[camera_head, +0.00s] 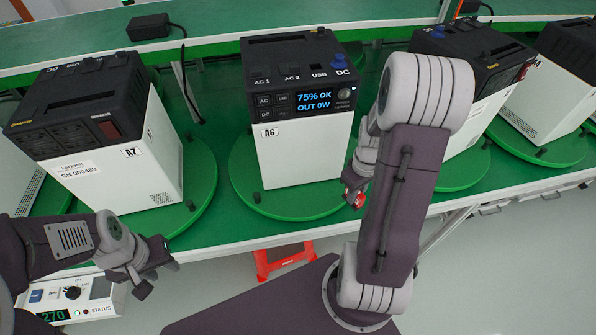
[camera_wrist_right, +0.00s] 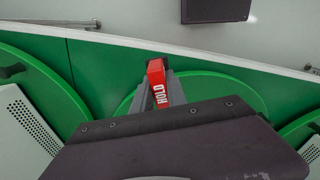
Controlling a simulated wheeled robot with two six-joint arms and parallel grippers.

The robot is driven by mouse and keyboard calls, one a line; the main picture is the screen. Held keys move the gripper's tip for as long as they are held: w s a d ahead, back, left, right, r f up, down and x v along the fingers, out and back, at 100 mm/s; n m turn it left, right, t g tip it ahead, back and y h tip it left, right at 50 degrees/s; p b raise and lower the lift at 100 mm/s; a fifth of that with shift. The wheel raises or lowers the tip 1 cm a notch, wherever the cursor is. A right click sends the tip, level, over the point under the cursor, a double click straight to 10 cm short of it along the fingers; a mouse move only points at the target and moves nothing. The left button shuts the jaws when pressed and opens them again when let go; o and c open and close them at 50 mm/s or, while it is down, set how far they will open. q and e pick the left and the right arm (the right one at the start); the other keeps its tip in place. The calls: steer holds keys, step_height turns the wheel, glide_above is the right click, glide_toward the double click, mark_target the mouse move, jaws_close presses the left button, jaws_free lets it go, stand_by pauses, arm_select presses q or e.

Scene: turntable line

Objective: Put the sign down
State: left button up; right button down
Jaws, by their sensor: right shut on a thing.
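The sign is a small red piece with white letters reading HOLD (camera_wrist_right: 157,85). It is held between the grey fingers of my right gripper (camera_wrist_right: 160,92). In the head view the sign (camera_head: 353,198) shows as a small red patch, mostly hidden by the right gripper, by the front right edge of the turntable under unit A6. I cannot tell whether it touches the surface. My left gripper (camera_head: 156,274) is open and empty in front of the table, below unit A7.
Unit A6 (camera_head: 305,145) stands on a green turntable (camera_head: 243,190), its screen reading 75% OK, OUT 0W. Unit A7 (camera_head: 130,165) stands to its left, more units to the right. A red stool (camera_head: 285,262) and a status box (camera_head: 95,308) are in front.

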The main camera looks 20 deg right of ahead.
steer(key=w+a, duration=0.2)
steer(key=a, duration=0.2)
steer(key=w+a, duration=0.3)
steer(key=a, duration=0.1)
steer(key=w+a+p, duration=0.1)
steer(key=w+a, duration=0.2)
steer(key=a, duration=0.1)
steer(key=shift+w, duration=0.25)
steer(key=shift+w+a, duration=0.4)
steer(key=shift+a, duration=0.05)
step_height(320, 180, down, 3)
steer(key=shift+s+f, duration=0.1)
steer(key=shift+s, duration=0.05)
steer(key=shift+f, duration=0.3)
steer(key=shift+f, duration=0.15)
steer(key=c, duration=1.3)
jaws_free()
